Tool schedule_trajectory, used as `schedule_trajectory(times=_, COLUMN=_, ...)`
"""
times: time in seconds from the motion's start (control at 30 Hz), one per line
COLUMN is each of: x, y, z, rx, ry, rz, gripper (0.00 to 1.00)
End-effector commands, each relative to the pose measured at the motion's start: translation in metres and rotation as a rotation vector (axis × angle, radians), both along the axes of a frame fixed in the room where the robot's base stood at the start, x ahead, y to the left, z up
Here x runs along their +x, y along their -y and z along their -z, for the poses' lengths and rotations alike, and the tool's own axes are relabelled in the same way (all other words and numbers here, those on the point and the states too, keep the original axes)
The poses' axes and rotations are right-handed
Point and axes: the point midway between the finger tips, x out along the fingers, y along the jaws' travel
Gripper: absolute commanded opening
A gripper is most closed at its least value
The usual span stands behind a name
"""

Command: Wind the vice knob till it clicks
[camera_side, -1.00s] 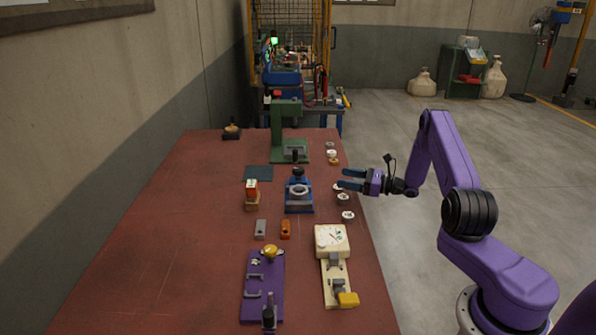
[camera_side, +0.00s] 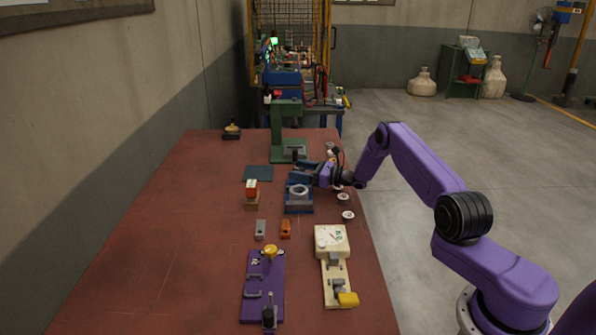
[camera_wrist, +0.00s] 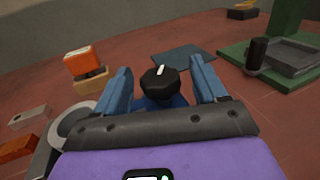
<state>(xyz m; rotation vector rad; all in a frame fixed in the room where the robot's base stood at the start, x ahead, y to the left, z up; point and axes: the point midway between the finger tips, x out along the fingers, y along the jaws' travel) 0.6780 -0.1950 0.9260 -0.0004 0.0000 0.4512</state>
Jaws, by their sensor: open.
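The vice (camera_side: 299,202) is a blue block with a pale round ring, on the table in the side view. Its black knob (camera_wrist: 160,83), with a white mark on top, shows in the wrist view. My gripper (camera_wrist: 161,82) is open, with one blue finger on each side of the knob. A gap shows between the knob and each finger, so I see no clear contact. In the side view my gripper (camera_side: 293,173) is over the far end of the vice and hides the knob.
A green press (camera_side: 284,130) stands behind the vice. An orange block on a wooden block (camera_side: 252,195) is left of it. Grey (camera_side: 260,229) and orange (camera_side: 286,229) blocks lie in front. A cream dial fixture (camera_side: 331,241) and a purple plate (camera_side: 262,285) are nearer. The table's left side is clear.

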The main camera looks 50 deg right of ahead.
Motion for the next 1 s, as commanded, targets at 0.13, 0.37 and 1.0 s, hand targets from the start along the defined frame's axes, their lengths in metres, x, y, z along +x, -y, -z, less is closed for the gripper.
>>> schedule_trajectory(times=0.13, x=0.0078, y=-0.0048, z=0.0001, rx=0.000, ry=0.000, rz=-0.002, gripper=0.71)
schedule_trajectory(times=0.37, x=0.0094, y=-0.0053, z=0.0000, rx=0.001, ry=0.000, rz=-0.001, gripper=0.71)
schedule_trajectory(times=1.0, x=0.0093, y=-0.0055, z=-0.0007, rx=0.003, ry=0.001, rz=0.113, gripper=0.20)
